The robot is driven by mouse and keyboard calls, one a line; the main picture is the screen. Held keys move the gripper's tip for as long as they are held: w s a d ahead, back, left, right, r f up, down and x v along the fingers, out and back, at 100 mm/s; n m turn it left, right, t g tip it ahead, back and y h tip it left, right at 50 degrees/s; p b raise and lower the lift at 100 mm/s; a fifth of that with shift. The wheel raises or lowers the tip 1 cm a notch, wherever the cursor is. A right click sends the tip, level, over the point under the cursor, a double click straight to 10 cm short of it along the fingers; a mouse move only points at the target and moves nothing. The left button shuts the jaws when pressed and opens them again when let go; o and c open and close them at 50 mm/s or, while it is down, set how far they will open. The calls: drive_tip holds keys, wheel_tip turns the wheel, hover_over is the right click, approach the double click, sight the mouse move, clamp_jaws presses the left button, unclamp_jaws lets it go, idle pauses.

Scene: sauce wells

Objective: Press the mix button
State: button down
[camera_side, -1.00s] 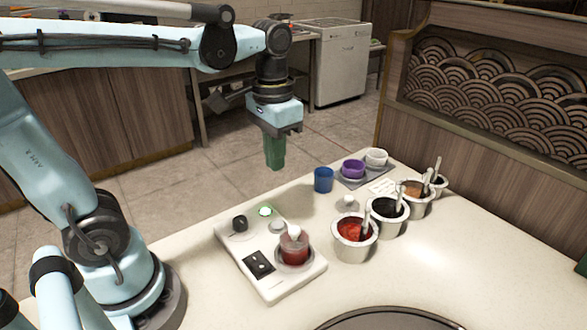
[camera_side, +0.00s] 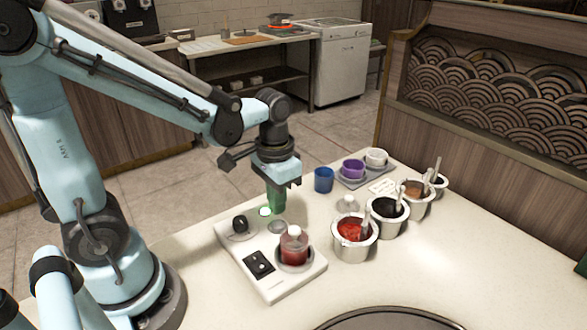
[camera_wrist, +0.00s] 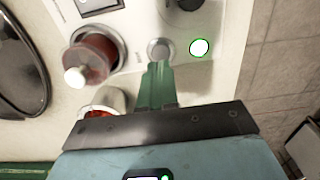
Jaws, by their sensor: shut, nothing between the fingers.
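A white mixing unit (camera_side: 300,283) lies on the counter, with a lit white button ringed in green (camera_side: 265,211) at its far corner and a plain grey round disc (camera_side: 278,227) beside it. No label shows which is the mix button. Both also show in the wrist view, the lit button (camera_wrist: 200,48) right of the grey disc (camera_wrist: 160,50). My gripper (camera_side: 276,210) is shut and empty, its green fingers pointing down just above the unit's far end. In the wrist view, my gripper's fingertips (camera_wrist: 158,66) appear just below the grey disc; the exact height is unclear.
Sauce pots with spoons, including a red one (camera_side: 353,232), stand to the right. A blue cup (camera_side: 323,179) stands behind.

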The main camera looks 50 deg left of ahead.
sight(279, 224)
drive_tip(key=shift+f, duration=1.75)
drive_tip(key=shift+w+f, duration=0.1)
drive_tip(key=shift+f, duration=0.85)
wheel_tip(279, 224, up, 9)
idle(0.3)
drive_tip(key=r+t, duration=0.1)
drive_tip(key=t, duration=0.1)
drive_tip(key=r+t, duration=0.1)
drive_tip(key=t, duration=0.1)
drive_tip(key=d+r+t, duration=0.1)
drive_tip(key=t, duration=0.2)
drive_tip(key=shift+s+r, duration=0.1)
drive_tip(key=shift+s, duration=0.25)
